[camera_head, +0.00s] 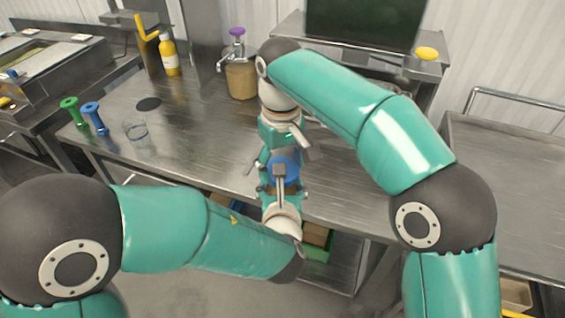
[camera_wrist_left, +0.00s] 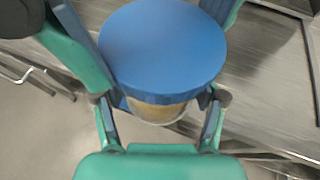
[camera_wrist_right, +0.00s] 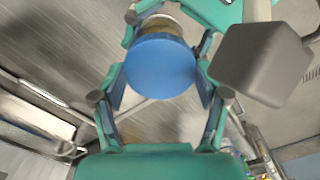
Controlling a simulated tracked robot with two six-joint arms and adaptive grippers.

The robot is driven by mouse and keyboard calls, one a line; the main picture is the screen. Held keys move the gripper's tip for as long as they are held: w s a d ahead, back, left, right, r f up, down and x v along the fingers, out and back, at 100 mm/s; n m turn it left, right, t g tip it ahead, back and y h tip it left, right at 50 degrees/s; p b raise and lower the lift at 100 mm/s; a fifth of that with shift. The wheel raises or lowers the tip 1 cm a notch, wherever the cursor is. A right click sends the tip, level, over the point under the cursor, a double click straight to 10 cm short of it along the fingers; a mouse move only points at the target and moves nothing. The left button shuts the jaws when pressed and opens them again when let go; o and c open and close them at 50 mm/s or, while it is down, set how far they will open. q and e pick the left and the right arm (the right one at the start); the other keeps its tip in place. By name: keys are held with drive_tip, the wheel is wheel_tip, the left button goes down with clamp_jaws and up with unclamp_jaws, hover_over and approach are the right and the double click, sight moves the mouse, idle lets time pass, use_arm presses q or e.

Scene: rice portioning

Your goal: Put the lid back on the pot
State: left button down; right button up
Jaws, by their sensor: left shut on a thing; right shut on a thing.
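A round blue lid (camera_head: 285,168) is at the middle of the head view, partly hidden by my wrists. The left wrist view shows the lid (camera_wrist_left: 162,48) face-on, with the pot (camera_wrist_left: 155,108), tan and part-hidden, right behind its lower edge. The right wrist view shows the lid (camera_wrist_right: 160,68) and a pale, tan rim of the pot (camera_wrist_right: 165,25). My left gripper (camera_wrist_left: 160,108) is shut around the pot. My right gripper (camera_wrist_right: 160,88) is shut around the lid. The lid lies over the pot's mouth; I cannot tell whether it is fully seated.
Below is the steel table (camera_head: 190,150). At left stand a green spool (camera_head: 73,112), a blue spool (camera_head: 94,118) and a clear ring-like glass (camera_head: 135,129). The right side table (camera_head: 510,170) looks bare.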

drive_tip(key=m, duration=0.2)
drive_tip(key=shift+m, duration=0.3)
drive_tip(key=o, duration=1.3)
drive_tip(key=shift+r, duration=3.65)
